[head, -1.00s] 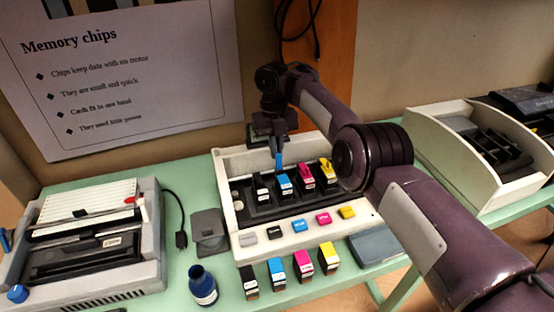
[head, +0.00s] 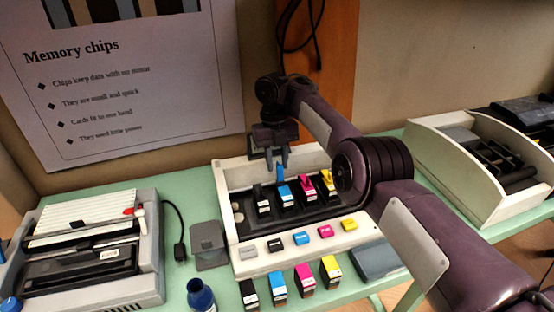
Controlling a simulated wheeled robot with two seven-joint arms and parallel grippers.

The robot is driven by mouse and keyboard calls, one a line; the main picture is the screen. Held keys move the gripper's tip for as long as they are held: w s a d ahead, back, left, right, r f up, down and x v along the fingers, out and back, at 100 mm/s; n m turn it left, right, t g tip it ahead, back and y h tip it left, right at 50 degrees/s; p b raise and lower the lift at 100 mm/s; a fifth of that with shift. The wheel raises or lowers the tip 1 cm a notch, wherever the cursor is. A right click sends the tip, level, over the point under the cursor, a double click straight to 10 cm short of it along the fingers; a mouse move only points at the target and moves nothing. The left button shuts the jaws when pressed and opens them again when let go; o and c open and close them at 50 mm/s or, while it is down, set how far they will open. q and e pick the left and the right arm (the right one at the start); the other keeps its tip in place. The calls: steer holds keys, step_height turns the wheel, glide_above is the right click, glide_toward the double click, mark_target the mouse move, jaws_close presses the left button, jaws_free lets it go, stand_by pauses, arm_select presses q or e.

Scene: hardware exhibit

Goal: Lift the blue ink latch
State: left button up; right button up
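The blue ink latch (head: 281,172) stands up at the back of the blue cartridge (head: 285,194), in the dark bay of the white printer (head: 228,213). My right gripper (head: 277,163) points down just above the latch. Its two fingers show apart, with a gap between them. The latch top is close to the fingertips, and I cannot tell whether they touch. The black (head: 262,203), magenta (head: 307,187) and yellow (head: 327,182) cartridges sit beside the blue one. My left gripper is not in view.
Several coloured buttons (head: 301,239) line the printer's front. Loose cartridges (head: 305,277) stand before it on the green table (head: 185,262). A dark blue bottle (head: 201,296) is at front left. Another machine (head: 90,250) stands left, and a white tray (head: 470,195) right.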

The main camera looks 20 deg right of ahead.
steer(key=shift+w+r, duration=0.1)
steer(key=shift+r, duration=0.4)
step_height(320, 180, up, 7)
steer(key=w, duration=0.1)
steer(key=shift+w+f+b, duration=0.15)
steer(key=shift+b, duration=0.25)
